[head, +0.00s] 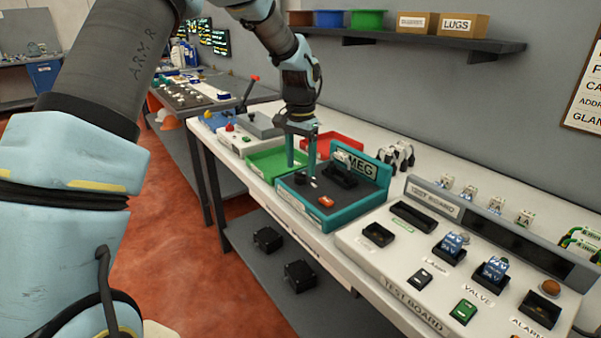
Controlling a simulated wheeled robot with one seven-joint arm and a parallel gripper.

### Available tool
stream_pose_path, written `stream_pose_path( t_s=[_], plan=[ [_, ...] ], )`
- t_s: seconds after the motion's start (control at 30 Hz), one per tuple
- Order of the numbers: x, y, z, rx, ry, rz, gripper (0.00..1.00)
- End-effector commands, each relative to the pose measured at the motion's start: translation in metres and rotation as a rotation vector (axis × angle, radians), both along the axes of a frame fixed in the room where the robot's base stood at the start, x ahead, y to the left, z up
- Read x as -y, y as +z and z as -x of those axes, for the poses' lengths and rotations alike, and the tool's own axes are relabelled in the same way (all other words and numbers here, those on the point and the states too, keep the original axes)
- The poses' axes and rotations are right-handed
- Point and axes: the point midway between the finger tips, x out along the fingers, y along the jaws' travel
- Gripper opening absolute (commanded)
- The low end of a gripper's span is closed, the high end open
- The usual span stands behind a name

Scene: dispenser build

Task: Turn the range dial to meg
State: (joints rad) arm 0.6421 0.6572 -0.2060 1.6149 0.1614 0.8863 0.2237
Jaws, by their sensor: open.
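The teal MEG tester (340,214) sits on the bench with a dark top panel. Its upright back plate carries the label MEG (361,168). My gripper (301,168) points down over the left part of this panel, with its two teal fingers apart and nothing seen held between them. A small dark piece with white marks (311,183), perhaps the range dial, shows just below the fingertips. It is too small to read its setting or tell whether the fingers touch it. An orange button (326,201) lies to its right, nearer the front.
A black block (340,175) rests at the panel's back. A green tray (265,166) is left of the tester and a red tray (345,146) behind. The white test board (400,255), with blue parts, stands at right. A shelf (430,42) with bins hangs above.

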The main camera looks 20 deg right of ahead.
Motion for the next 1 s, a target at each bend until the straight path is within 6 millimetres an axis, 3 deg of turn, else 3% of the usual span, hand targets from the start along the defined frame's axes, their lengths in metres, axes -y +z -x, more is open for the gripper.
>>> stream_pose_path(
  t_s=[0.2, 0.4, 0.6, 1.0],
  plan=[
    [0.001, 0.043, -0.001, 0.005, 0.001, 0.003, 0.73],
    [0.0, 0.072, -0.001, 0.002, 0.001, 0.001, 0.73],
    [0.0, 0.081, 0.0, 0.0, 0.0, 0.0, 0.73],
    [0.0, 0.081, 0.0, 0.001, 0.001, 0.0, 0.73]
  ],
)
